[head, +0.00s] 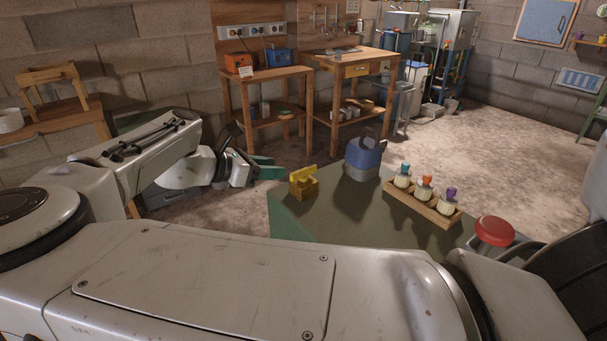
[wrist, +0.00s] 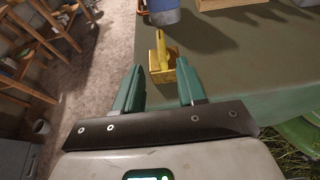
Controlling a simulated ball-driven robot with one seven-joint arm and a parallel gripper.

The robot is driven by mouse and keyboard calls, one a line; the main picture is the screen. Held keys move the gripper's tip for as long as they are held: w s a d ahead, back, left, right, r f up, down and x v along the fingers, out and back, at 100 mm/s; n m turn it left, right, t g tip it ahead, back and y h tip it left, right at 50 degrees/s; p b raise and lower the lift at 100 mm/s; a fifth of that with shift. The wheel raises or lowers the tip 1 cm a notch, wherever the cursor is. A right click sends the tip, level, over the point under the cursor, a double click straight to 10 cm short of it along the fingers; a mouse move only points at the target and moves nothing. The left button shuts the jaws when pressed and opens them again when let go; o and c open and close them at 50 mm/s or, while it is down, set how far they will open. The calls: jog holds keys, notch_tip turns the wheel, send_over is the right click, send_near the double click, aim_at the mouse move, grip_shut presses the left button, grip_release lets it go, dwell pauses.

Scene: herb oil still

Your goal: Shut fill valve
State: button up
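I cannot make out with certainty which part is the fill valve. The still-like equipment with blue frames, pipes and tanks (head: 446,52) stands far off in the back right corner, and any valve on it is too small to tell. My gripper (head: 266,169) is at the left of the green-topped surface, far from that equipment. In the wrist view my gripper (wrist: 160,76) has its two green fingers well apart with nothing held. A yellow piece with a square base (head: 303,182) stands on the surface just beyond the fingers; it also shows in the wrist view (wrist: 162,64).
The green-topped surface (head: 330,222) also carries a blue-grey caddy (head: 364,158) and a wooden rack (head: 425,204) with three coloured-stopper bottles. Wooden benches (head: 270,75) line the back wall. Open concrete floor (head: 510,115) lies to the right before the equipment.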

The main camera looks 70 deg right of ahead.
aim_at(303, 169)
jog(key=p+x, duration=0.1)
jog(key=x, duration=0.9)
jog(key=shift+s+d+f, duration=0.15)
jog(key=shift+s+d, duration=0.05)
grip_shut()
